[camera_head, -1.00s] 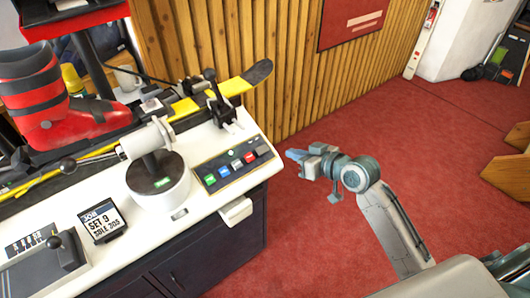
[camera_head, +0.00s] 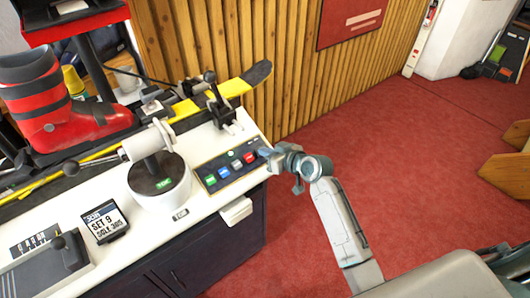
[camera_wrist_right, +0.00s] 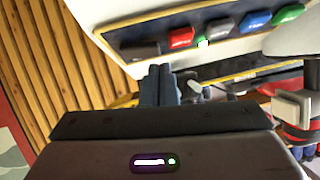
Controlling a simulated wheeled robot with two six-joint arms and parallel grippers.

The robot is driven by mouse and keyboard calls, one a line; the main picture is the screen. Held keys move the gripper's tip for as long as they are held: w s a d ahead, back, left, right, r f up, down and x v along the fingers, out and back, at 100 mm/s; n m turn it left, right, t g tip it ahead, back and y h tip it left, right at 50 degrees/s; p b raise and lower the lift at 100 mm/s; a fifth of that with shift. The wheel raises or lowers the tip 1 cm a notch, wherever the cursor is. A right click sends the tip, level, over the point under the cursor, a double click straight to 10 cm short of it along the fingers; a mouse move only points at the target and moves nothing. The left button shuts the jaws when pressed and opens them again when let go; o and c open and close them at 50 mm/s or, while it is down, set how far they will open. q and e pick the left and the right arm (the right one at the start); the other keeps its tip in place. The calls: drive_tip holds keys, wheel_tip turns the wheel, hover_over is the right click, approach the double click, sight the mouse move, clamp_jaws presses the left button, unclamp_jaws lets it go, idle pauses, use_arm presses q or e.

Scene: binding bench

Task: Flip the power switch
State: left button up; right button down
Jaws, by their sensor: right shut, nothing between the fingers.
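A dark control panel (camera_head: 228,168) with a yellow edge sits at the bench's right end. It carries a row of green, blue, grey and red (camera_head: 249,158) buttons. In the right wrist view the red button (camera_wrist_right: 181,38) has a dark, switch-like piece (camera_wrist_right: 140,50) beside it at the panel's end; I cannot tell its setting. My right gripper (camera_head: 263,152) is shut and empty, with its tips close to the panel's right end, by the red button. In the wrist view its fingers (camera_wrist_right: 159,84) point at that end; contact cannot be told. My left gripper is not in view.
A white round post with a lever (camera_head: 160,180) stands left of the panel. A small white box (camera_head: 236,211) juts from the bench front. Red floor to the right is open.

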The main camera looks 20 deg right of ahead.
drive_tip(key=shift+w+a+f, duration=0.2)
drive_tip(key=shift+a+f, duration=0.05)
drive_tip(key=shift+f, duration=0.35)
drive_tip(key=shift+a+f+h, duration=0.15)
drive_tip(key=shift+f+h, duration=0.1)
drive_tip(key=shift+h, duration=0.15)
drive_tip(key=shift+w, duration=0.1)
drive_tip(key=shift+w+d+r, duration=0.1)
drive_tip(key=shift+d+r, duration=0.15)
drive_tip(key=shift+d, duration=0.55)
drive_tip(key=shift+r, duration=0.1)
